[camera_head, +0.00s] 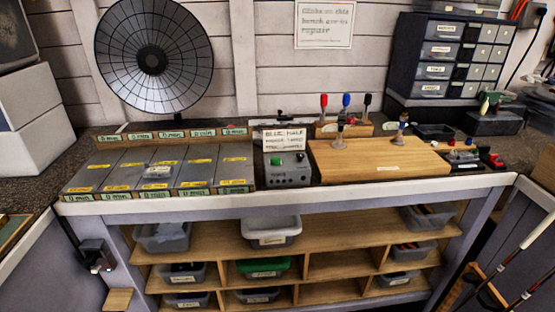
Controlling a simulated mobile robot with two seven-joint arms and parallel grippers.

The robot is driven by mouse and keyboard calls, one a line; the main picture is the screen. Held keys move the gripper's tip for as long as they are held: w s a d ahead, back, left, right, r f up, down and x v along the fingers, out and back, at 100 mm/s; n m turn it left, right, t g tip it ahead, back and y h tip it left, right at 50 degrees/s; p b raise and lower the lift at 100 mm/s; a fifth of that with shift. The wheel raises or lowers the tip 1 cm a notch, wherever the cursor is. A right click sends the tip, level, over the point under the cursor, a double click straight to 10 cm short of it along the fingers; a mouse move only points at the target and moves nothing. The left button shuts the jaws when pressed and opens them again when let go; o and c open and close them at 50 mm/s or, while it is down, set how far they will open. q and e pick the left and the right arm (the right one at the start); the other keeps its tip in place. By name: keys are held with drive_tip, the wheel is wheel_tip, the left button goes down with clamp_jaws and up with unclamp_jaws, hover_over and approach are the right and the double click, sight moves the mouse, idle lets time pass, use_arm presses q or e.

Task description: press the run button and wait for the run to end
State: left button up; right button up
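A small grey control box (288,172) stands on the bench near its front edge, left of the wooden board. A green button (275,160) sits on its top left. Dark knobs and a small light spot show on its front, too small to read. I cannot tell from any label whether the green button is the run button. A handwritten card (284,140) reading roughly "BLUE HALF" stands behind the box. Neither of my grippers is in view, and nothing touches the box.
A tray of labelled grey compartments (160,171) lies left of the box. A wooden board (380,160) with small stands lies right of it. Behind are red, blue and black-handled tools (346,103). A drawer cabinet (452,56) and a dish-shaped grille (153,55) stand at the back.

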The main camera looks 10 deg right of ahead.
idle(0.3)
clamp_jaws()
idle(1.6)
